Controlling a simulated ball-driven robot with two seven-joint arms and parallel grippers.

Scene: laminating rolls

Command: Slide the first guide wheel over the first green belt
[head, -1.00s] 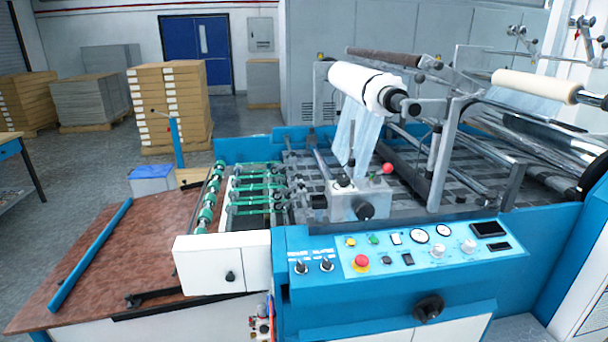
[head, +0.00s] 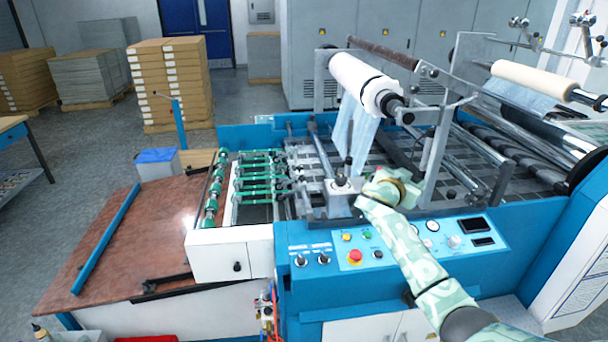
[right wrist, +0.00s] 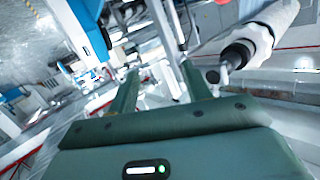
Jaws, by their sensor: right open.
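The green belts (head: 258,180) run side by side across the feed end of the machine, left of centre in the head view. Small guide wheels (head: 290,184) seem to sit on a bar at the belts' right end; they are too small to tell one from another. My right gripper (head: 374,182) is over the machine near the grey block with a knob, well to the right of the belts and apart from them. Its two fingers (right wrist: 158,88) are spread and empty in the right wrist view. My left gripper is out of view.
A white film roll (head: 362,80) hangs above the machine, its film dropping behind my right gripper. The control panel (head: 395,245) is below my forearm. Green rollers (head: 213,190) and a brown table (head: 130,240) lie at the left. The space above the belts is clear.

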